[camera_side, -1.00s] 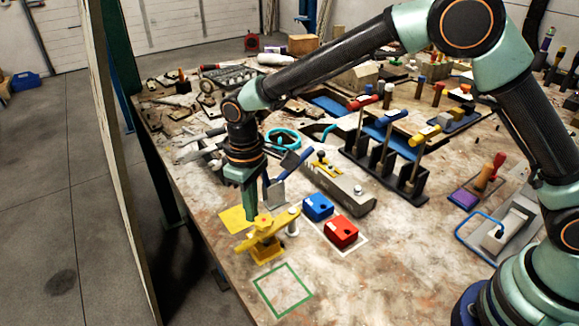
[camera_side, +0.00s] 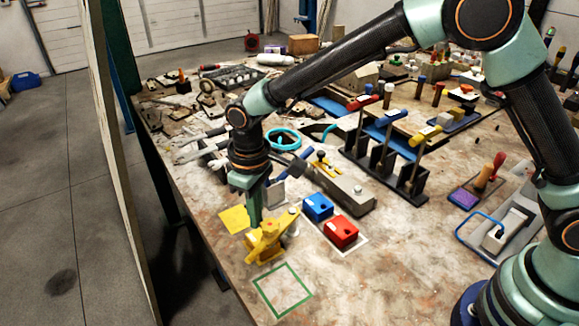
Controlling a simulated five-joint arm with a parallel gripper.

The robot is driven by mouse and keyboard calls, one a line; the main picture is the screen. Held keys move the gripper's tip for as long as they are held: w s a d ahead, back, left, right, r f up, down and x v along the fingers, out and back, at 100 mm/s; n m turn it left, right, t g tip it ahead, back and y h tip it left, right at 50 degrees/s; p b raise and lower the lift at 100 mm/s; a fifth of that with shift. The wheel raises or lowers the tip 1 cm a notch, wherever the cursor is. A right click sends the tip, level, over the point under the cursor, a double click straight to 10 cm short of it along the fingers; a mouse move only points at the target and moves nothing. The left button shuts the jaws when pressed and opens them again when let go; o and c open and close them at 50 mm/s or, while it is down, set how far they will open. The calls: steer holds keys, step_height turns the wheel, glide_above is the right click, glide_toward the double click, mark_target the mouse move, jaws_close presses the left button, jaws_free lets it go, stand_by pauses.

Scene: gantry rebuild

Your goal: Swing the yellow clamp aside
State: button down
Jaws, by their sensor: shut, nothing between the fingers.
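The yellow clamp (camera_side: 267,243) stands on the table near its left edge. Its arm points up to the right, beside a small pale post (camera_side: 293,229). My gripper (camera_side: 255,222) is shut and empty, pointing down, with its tips at the left end of the clamp. It looks to be touching the clamp or very close to it; I cannot tell which. The gripper hides part of the clamp's far left side.
A yellow square (camera_side: 234,219) lies just left of the clamp, and a green square outline (camera_side: 283,290) lies in front of it. A blue block (camera_side: 318,207) and a red block (camera_side: 341,232) stand to the right.

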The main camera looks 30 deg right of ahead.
steer(key=shift+s, duration=0.6)
steer(key=shift+s+d, duration=0.2)
steer(key=shift+s, duration=0.4)
